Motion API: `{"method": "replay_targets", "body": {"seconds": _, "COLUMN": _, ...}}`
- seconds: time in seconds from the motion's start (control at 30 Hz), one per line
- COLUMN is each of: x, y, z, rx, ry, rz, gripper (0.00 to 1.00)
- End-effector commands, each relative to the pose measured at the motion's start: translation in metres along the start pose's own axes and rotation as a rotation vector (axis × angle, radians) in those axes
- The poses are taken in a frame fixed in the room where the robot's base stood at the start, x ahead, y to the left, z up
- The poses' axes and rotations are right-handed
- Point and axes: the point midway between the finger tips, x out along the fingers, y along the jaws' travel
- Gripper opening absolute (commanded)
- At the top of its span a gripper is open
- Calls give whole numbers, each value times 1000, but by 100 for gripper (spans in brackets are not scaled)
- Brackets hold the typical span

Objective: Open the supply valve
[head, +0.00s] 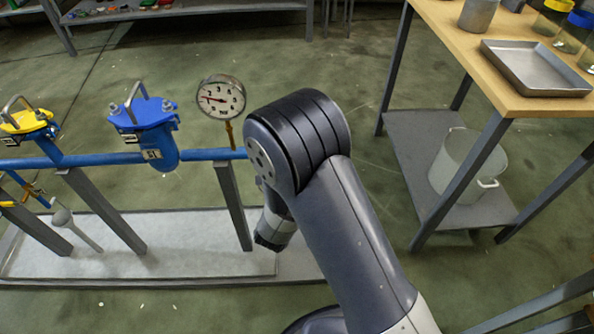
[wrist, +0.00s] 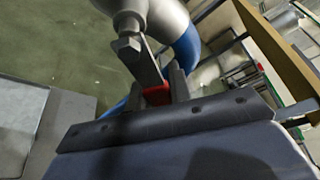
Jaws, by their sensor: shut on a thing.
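The supply valve (wrist: 152,15) shows at the top of the wrist view as a grey metal body. A flat grey lever (wrist: 144,62) runs down from it to a red part (wrist: 157,95). My gripper (wrist: 158,82) is shut on the lever, with its dark fingers on either side of the red part. In the head view my arm hides the gripper and the valve, so I cannot tell how far the lever is turned.
A blue pipe (head: 210,154) carries a blue filter housing (head: 150,125), a yellow one (head: 28,125) and a round gauge (head: 221,98), above a pale floor slab (head: 190,255). At right stands a wooden-topped table (head: 450,40) with a metal tray (head: 535,68); a pot (head: 460,165) sits below.

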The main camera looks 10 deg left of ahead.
Motion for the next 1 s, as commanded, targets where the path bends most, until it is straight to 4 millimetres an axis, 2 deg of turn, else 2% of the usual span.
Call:
{"method": "replay_targets", "body": {"seconds": 0.67, "x": 0, "y": -4, "z": 0, "rx": -62, "ry": -2, "rz": -24, "gripper": 0}}
{"method": "replay_targets", "body": {"seconds": 0.7, "x": 0, "y": -4, "z": 0, "rx": -62, "ry": -2, "rz": -24, "gripper": 21}}
{"method": "replay_targets", "body": {"seconds": 0.93, "x": 0, "y": -4, "z": 0, "rx": -60, "ry": -1, "rz": -24, "gripper": 40}}
{"method": "replay_targets", "body": {"seconds": 1.0, "x": 0, "y": -4, "z": 0, "rx": -60, "ry": -1, "rz": -24, "gripper": 42}}
